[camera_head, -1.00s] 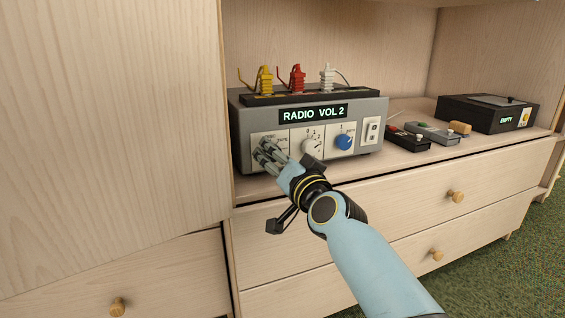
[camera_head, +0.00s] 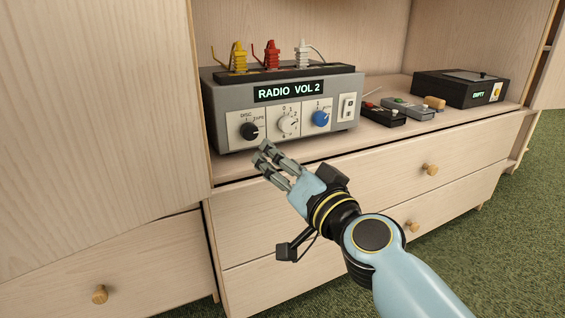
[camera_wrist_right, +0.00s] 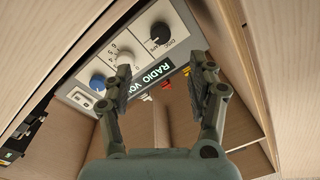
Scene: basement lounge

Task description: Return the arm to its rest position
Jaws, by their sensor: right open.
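My right gripper (camera_head: 268,165) is open and empty, in front of the cabinet shelf and below the amplifier's front panel. In the right wrist view its two fingers (camera_wrist_right: 165,90) stand apart with nothing between them. My light blue right arm comes in from the lower right. The grey amplifier (camera_head: 215,131) stands on the shelf, its display reading "RADIO VOL 2". Its black selector knob (camera_head: 250,131), white volume knob (camera_head: 289,122) and blue knob (camera_head: 321,118) all show, clear of the fingers. My left gripper is not in view.
Yellow (camera_head: 238,56), red (camera_head: 272,55) and white (camera_head: 303,54) plugs stand on top of the amplifier. Small devices (camera_head: 384,116) and a black box (camera_head: 452,91) reading "EMPTY" sit to its right. Drawers (camera_head: 350,190) lie below; a cabinet panel (camera_head: 95,110) closes the left side.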

